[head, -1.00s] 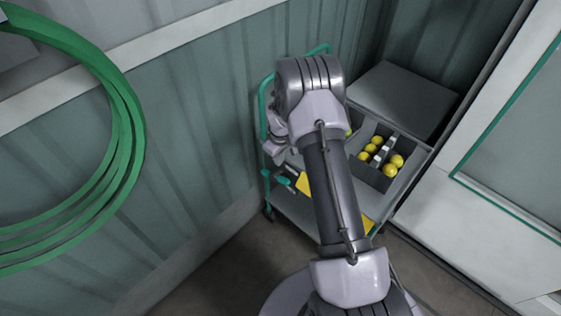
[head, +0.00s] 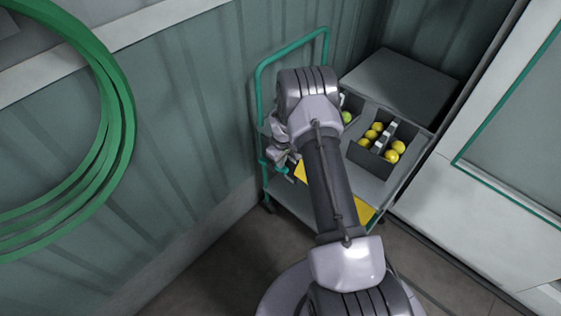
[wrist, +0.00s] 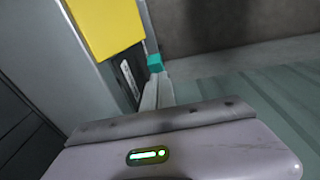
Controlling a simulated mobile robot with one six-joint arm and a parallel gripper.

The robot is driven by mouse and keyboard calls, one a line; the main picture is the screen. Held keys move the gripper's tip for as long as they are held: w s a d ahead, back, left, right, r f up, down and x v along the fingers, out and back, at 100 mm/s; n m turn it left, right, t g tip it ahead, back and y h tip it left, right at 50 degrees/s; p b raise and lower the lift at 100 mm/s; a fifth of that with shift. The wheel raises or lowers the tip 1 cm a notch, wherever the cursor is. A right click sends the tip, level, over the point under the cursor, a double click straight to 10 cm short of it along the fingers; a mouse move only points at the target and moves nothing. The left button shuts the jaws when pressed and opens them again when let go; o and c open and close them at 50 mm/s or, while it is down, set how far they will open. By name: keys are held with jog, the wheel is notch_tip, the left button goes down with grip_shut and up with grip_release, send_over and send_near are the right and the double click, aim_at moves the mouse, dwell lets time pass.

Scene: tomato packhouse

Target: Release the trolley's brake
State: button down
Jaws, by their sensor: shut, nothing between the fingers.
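The trolley (head: 301,207) stands by the corrugated wall, with a teal push handle (head: 258,82) at its left end. A small teal part, perhaps the brake lever (head: 272,166), shows at that end below the handle. In the wrist view a teal piece (wrist: 154,63) sits beside a dark labelled strip (wrist: 130,80) and a yellow panel (wrist: 105,25). My gripper (wrist: 157,90) is shut and empty, its tips close to the teal piece; I cannot tell if they touch. In the head view my arm and wrist hide most of the gripper and part of the trolley.
A grey crate (head: 372,162) with several yellow and green tomatoes (head: 377,131) is on the trolley. A grey box (head: 400,82) stands behind. A white panel (head: 470,210) bounds the right. A green hose coil (head: 122,110) hangs left. Floor in front is clear.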

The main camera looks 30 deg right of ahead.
aim_at(286, 171)
jog(key=shift+s+d+f+b, duration=0.15)
jog(key=shift+s+f+b, duration=0.15)
jog(key=shift+s+f, duration=0.1)
dwell(0.4)
jog(key=shift+s+d+f+b, duration=0.2)
jog(key=shift+s+f+b, duration=0.25)
jog(key=shift+f+b, duration=0.15)
jog(key=shift+s+d+f+b, duration=0.15)
jog(key=shift+s+f+b, duration=0.3)
jog(key=shift+f, duration=0.15)
